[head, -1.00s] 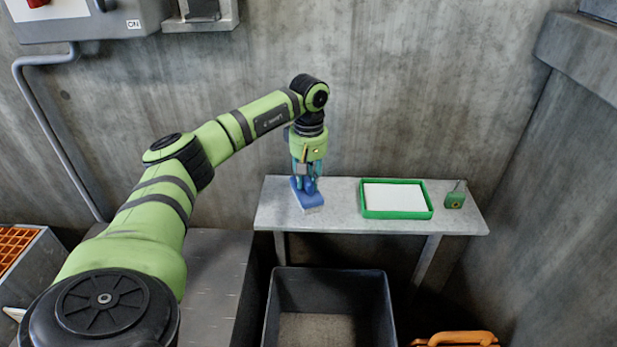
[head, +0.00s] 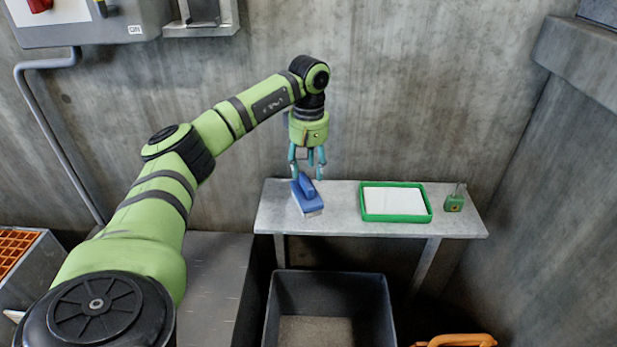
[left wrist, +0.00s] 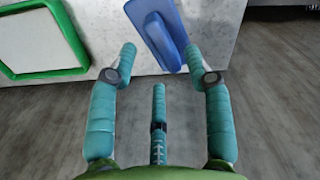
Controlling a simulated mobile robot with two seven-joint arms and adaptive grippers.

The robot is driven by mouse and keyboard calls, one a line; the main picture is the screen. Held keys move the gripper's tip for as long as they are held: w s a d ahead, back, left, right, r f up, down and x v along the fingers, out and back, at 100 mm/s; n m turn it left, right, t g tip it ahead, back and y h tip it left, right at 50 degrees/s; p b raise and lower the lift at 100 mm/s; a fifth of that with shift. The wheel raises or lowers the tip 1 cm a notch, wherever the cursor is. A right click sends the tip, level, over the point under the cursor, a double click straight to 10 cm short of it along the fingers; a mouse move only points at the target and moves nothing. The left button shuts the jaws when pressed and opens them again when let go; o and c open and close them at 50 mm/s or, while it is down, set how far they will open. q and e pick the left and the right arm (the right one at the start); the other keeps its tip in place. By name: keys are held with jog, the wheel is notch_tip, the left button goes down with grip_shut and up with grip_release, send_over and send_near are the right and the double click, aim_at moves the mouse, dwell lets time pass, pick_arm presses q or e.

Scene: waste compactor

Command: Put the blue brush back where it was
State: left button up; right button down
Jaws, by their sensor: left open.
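The blue brush (head: 307,197) lies on the left part of the grey shelf (head: 340,220), its handle upward and pale bristles at its front edge. My left gripper (head: 307,174) is open just above and behind the brush, with nothing between its fingers. In the left wrist view the brush (left wrist: 160,32) shows at the top, beyond the open fingers of the left gripper (left wrist: 165,55), and part of it is cut off by the frame. My right gripper is in neither view.
A green-framed tray (head: 430,205) with a white inside and a small green item (head: 454,203) are on the shelf to the right. A dark open bin (head: 385,300) stands below in front. An orange handle (head: 455,339) shows at the bottom right. A concrete wall rises behind.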

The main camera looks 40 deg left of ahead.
pick_arm(q)
notch_tip(320, 180, up, 8)
jog(key=shift+f+p, duration=0.2)
jog(key=shift+p, duration=0.2)
